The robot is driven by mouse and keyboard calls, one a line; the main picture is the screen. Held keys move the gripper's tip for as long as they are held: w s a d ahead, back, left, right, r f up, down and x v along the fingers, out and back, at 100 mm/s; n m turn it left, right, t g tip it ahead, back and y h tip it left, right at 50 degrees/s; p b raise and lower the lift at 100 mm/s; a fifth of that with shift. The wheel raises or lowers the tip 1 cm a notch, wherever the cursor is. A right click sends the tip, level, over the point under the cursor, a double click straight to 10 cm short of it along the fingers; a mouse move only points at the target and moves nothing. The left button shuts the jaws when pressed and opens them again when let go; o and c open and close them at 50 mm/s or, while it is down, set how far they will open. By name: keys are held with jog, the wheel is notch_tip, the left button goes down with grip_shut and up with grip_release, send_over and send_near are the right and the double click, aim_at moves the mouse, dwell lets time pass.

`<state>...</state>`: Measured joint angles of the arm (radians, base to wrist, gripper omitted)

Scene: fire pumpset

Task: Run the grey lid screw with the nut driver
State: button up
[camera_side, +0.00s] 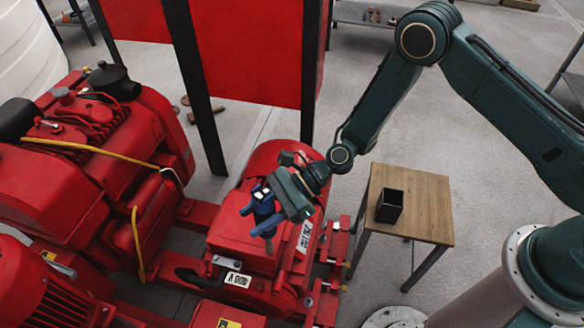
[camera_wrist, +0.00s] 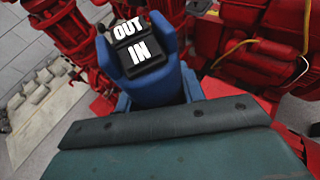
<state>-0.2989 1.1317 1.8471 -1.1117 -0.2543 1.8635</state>
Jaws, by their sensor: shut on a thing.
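A label reading 400 V (camera_side: 237,279) sits on the housing below and left of the driver. I cannot make out the grey lid screw; the driver or gripper may hide it.
A red engine (camera_side: 120,150) with yellow cables (camera_side: 90,149) stands left of the housing. A small wooden table (camera_side: 420,205) with a black open box (camera_side: 390,206) stands to the right. A red panel (camera_side: 250,50) on dark posts rises behind.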

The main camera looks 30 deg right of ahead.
aim_at(256, 204)
jog(key=shift+f, duration=0.85)
dwell(2.6)
jog(key=shift+r, duration=3.15)
